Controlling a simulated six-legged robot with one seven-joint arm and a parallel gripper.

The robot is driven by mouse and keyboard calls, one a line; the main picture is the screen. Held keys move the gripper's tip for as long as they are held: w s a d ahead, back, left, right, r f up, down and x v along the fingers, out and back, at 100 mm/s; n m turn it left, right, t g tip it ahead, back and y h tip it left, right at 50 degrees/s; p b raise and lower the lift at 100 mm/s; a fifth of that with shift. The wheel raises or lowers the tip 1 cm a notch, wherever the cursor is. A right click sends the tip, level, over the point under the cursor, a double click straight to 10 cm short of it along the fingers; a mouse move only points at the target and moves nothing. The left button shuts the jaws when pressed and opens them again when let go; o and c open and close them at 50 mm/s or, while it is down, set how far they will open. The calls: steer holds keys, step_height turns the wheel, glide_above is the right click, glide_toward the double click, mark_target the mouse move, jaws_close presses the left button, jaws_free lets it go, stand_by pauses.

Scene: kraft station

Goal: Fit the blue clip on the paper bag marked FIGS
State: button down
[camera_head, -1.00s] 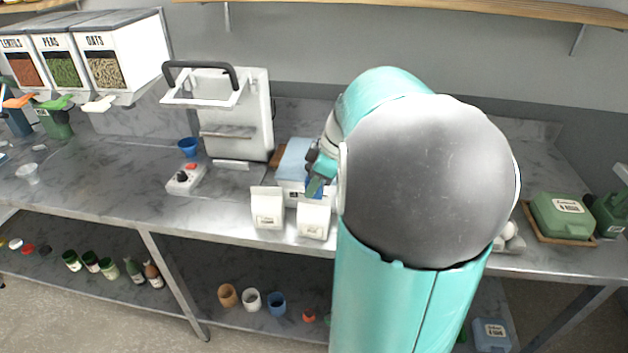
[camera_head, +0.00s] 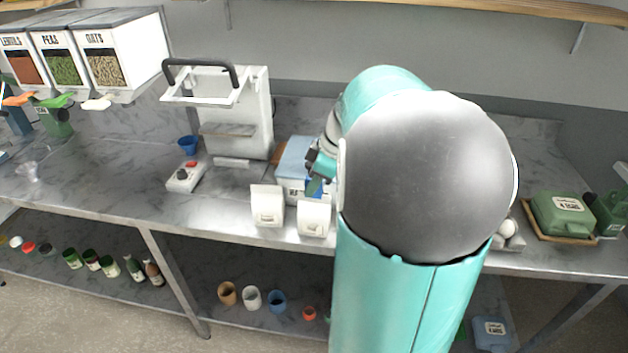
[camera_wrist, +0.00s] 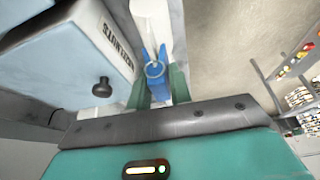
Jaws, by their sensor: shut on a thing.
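Two white paper bags stand near the counter's front edge in the head view, a left bag (camera_head: 267,206) and a right bag (camera_head: 314,218). Their print is too small to read, so I cannot tell which is marked FIGS. My gripper (camera_head: 316,187) is just above and behind the right bag's top, partly hidden by my arm. In the wrist view my gripper (camera_wrist: 158,88) is shut on the blue clip (camera_wrist: 155,71), whose prongs point away from me. A pale bag-like surface (camera_wrist: 153,17) lies beyond the prongs; I cannot tell whether they touch it.
A light blue box (camera_head: 293,165) stands close behind the bags; it also fills the left of the wrist view (camera_wrist: 60,60). A white sealing machine (camera_head: 240,110), a small switch box (camera_head: 186,177) and a blue cup (camera_head: 188,145) are to the left.

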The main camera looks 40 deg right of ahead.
steer(key=shift+f, duration=1.4)
steer(key=shift+c, duration=0.8)
jaws_free()
steer(key=shift+r, duration=0.35)
steer(key=shift+r, duration=0.7)
steer(key=shift+r, duration=0.55)
steer(key=shift+r, duration=2.95)
